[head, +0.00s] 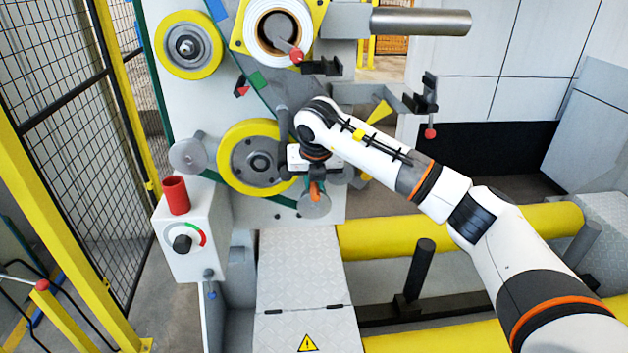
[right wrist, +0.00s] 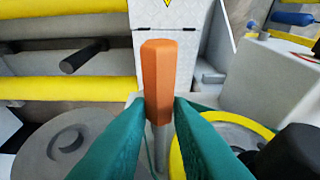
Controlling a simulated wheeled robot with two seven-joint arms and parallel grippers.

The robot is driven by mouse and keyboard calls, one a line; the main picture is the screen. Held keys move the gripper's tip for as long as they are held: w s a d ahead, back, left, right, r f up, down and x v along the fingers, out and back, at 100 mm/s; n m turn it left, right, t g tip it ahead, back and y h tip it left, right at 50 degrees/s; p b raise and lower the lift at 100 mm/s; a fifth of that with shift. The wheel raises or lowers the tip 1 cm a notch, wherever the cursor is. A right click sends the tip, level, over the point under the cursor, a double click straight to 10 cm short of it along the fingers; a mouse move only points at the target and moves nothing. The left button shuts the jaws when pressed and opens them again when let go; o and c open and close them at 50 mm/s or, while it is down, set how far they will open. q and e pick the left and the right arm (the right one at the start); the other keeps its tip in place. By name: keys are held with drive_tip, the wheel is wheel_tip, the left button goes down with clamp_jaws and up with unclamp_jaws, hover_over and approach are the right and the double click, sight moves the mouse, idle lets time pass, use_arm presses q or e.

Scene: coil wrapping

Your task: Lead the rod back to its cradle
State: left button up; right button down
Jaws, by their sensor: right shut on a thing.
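Black forked brackets show at the machine's upper right (head: 322,67) and farther right (head: 424,100); I cannot tell which is the cradle. My left gripper is out of view.
A control box (head: 186,243) with a dial and a red cup (head: 175,195) stands left of the gripper. A metal step plate (head: 300,260) lies below. Yellow rollers (head: 400,232) run to the right. A mesh fence (head: 55,90) closes the left side.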

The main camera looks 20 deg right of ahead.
drive_tip(key=shift+r+p, duration=1.7)
drive_tip(key=shift+r, duration=1.35)
drive_tip(key=s+d+r+p, duration=0.1)
drive_tip(key=d+r+p, duration=0.1)
drive_tip(key=d+r, duration=0.2)
drive_tip(key=shift+p+v, duration=0.35)
drive_tip(key=shift+v, duration=0.65)
drive_tip(key=shift+w+d, duration=0.15)
drive_tip(key=shift+w, duration=0.05)
